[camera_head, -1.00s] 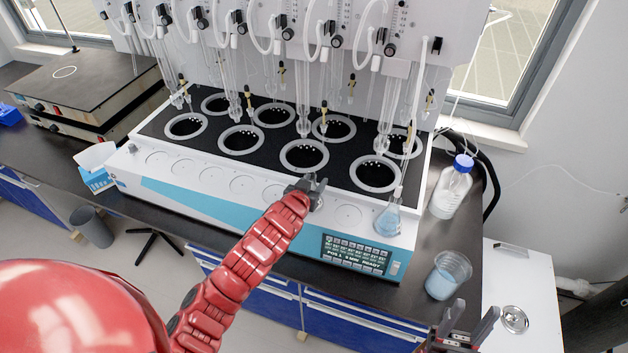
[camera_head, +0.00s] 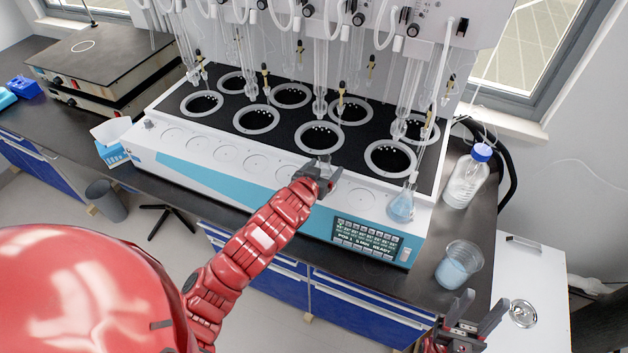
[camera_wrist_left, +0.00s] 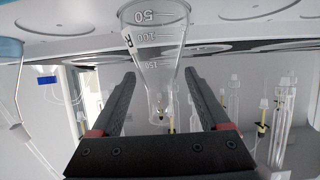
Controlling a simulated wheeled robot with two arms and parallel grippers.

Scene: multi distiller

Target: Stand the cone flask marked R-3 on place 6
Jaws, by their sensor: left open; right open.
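In the left wrist view, which is upside down, a clear cone flask (camera_wrist_left: 155,40) with marks 50, 100 and 150 and part of a letter R lies between my left fingers. Its full label is not readable, and I cannot make it out in the head view. My left gripper (camera_head: 321,174) is open, low over the distiller's front ledge. It covers part of the row of round places (camera_head: 287,172); their numbers are not legible. A second flask (camera_head: 402,205) with pale blue liquid stands at the row's right end. My right gripper (camera_head: 482,303) is open and empty at the lower right.
Behind the ledge are several dark heater wells with grey rings (camera_head: 390,158), with glass tubes hanging above. A blue-capped bottle (camera_head: 465,182) and a beaker of blue liquid (camera_head: 458,266) stand right of the distiller. A control panel (camera_head: 365,240) is on its front.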

